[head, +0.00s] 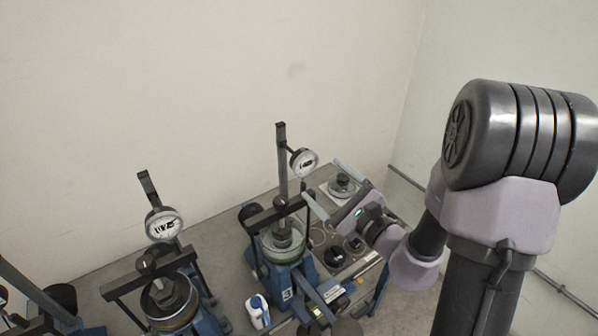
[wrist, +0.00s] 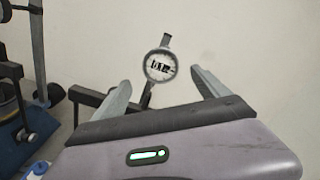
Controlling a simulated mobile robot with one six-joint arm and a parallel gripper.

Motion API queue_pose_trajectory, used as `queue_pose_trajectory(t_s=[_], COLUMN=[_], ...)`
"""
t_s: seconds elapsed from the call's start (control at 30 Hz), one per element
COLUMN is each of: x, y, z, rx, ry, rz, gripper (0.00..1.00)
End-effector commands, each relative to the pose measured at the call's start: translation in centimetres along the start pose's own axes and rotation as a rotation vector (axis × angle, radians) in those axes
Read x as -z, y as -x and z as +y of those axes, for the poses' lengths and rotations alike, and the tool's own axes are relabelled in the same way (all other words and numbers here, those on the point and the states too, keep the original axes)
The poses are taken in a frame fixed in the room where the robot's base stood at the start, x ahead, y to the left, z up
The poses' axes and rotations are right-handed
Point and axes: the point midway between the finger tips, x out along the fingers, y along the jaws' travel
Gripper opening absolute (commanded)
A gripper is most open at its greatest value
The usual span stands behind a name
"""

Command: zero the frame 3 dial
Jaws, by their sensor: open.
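Several blue lever frames stand on the floor. The right frame (head: 300,285) carries a white-faced round dial (head: 303,162) on a bracket from its dark upright post. The middle frame (head: 180,305) has a similar dial (head: 163,224). I cannot read a clear frame number. My gripper (head: 330,188) is open and empty, just right of the right frame's post and below its dial. In the wrist view, a dial (wrist: 160,66) with dark marks on its face appears between and beyond the fingertips (wrist: 160,79); I cannot tell which frame it belongs to.
A bench (head: 368,270) with dark knobs stands beside the right frame, below my arm. A round weight-like object (head: 342,186) sits on a pale plate behind the gripper. A white and blue bottle (head: 258,312) stands between the frames. Another blue frame shows in the wrist view (wrist: 35,125).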

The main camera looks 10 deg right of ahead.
Motion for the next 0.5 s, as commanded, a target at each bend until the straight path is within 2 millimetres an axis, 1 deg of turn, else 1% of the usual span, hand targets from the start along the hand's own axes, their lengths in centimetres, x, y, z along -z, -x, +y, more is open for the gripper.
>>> queue_pose_trajectory(t_s=[0.03,0.1,0.3,0.4,0.5], x=[-0.4,-0.5,-0.5,-0.4,-0.3], y=[-1.4,-3.2,-7.9,-9.5,-10.5], z=[-0.1,-0.2,-0.1,-0.1,-0.1], rx=[-0.008,-0.006,-0.005,-0.004,-0.004], ry=[-0.002,-0.003,-0.001,-0.002,-0.001], rz=[0.000,-0.001,0.000,0.001,0.002], gripper=[0.85,0.85,0.85,0.85,0.85])
